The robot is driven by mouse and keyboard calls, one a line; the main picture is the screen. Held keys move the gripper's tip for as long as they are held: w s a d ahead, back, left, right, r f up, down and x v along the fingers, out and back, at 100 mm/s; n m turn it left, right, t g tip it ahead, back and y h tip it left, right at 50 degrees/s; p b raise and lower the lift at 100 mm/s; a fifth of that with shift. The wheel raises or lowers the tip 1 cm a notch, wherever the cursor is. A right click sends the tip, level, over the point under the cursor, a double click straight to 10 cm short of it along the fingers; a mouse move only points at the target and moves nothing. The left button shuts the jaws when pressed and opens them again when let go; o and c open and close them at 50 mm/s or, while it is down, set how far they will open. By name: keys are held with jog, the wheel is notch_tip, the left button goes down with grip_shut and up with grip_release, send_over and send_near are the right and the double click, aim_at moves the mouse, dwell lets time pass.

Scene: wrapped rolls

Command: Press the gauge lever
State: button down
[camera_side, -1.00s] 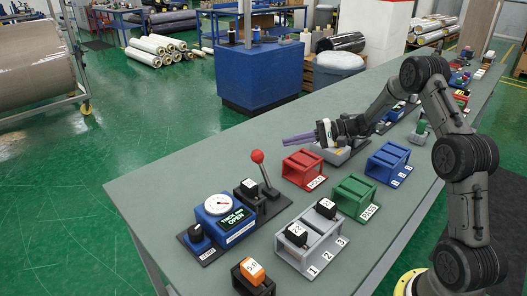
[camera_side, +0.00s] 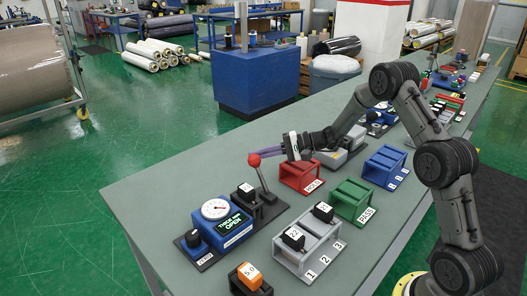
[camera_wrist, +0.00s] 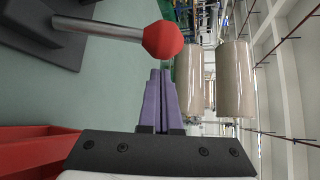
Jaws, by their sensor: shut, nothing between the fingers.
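The gauge (camera_side: 219,217) is a blue box with a white dial and a display reading "OPEN", on a dark base at the left of the table. Its lever (camera_side: 262,178) is a metal rod with a red ball knob (camera_side: 254,160), standing up and tilted. The knob also shows near the top middle of the wrist view (camera_wrist: 163,41). My gripper (camera_side: 264,154) has purple fingers, shut and empty, with the tips right by the knob in the side view. In the wrist view the fingertips (camera_wrist: 161,72) appear just below the knob; I cannot tell whether they touch.
A red rack (camera_side: 301,176) stands below my gripper. A green rack (camera_side: 353,201), a blue rack (camera_side: 385,166) and a grey numbered rack (camera_side: 308,247) with black blocks are nearby. An orange-topped block (camera_side: 249,275) sits in a dark holder in front. The table's left part is clear.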

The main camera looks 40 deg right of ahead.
jog(key=shift+s+a+r, duration=0.2)
jog(key=shift+s+a, duration=0.1)
jog(key=shift+s, duration=0.3)
jog(key=shift+s+r, duration=0.1)
jog(key=shift+s, duration=0.05)
jog(key=shift+s+r, duration=0.15)
jog(key=shift+s, duration=0.05)
jog(key=shift+s+r+n+t, duration=0.1)
jog(key=shift+s+n+t, duration=0.1)
jog(key=shift+n+t, duration=0.15)
jog(key=s+n+t+y, duration=0.1)
jog(key=s+n+t, duration=0.1)
jog(key=s, duration=0.8)
jog(key=shift+s+y, duration=0.4)
dwell(0.5)
jog(key=shift+s, duration=0.15)
